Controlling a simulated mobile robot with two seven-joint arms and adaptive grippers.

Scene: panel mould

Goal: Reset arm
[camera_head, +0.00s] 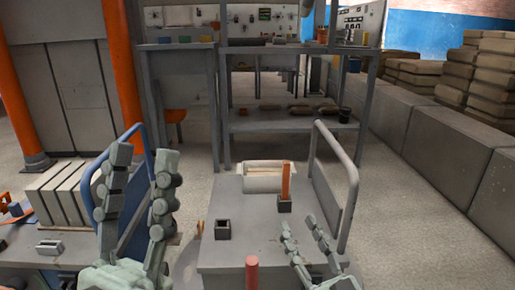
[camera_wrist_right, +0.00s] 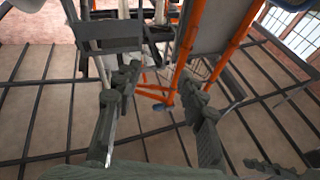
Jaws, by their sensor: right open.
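My left gripper (camera_head: 144,156) stands upright at the left of the head view. Its two fingers are apart with nothing between them. My right gripper (camera_head: 299,222) is over the front right of the grey cart top (camera_head: 232,252), fingers pointing up and apart. The right wrist view shows the same open fingers (camera_wrist_right: 158,85) with nothing held between them. An orange bar (camera_head: 286,180) stands upright in a dark square holder (camera_head: 284,205) behind the right gripper. Another dark square holder (camera_head: 222,230) sits left of it on the cart.
A pale open box (camera_head: 263,180) lies at the cart's back. A red cylinder (camera_head: 252,272) stands at the front edge. A grey rail (camera_head: 350,180) rises at the cart's right, a blue rail (camera_head: 115,225) behind my left gripper. Grey slabs (camera_head: 65,195) stand at left. A shelf bench (camera_head: 285,125) is beyond.

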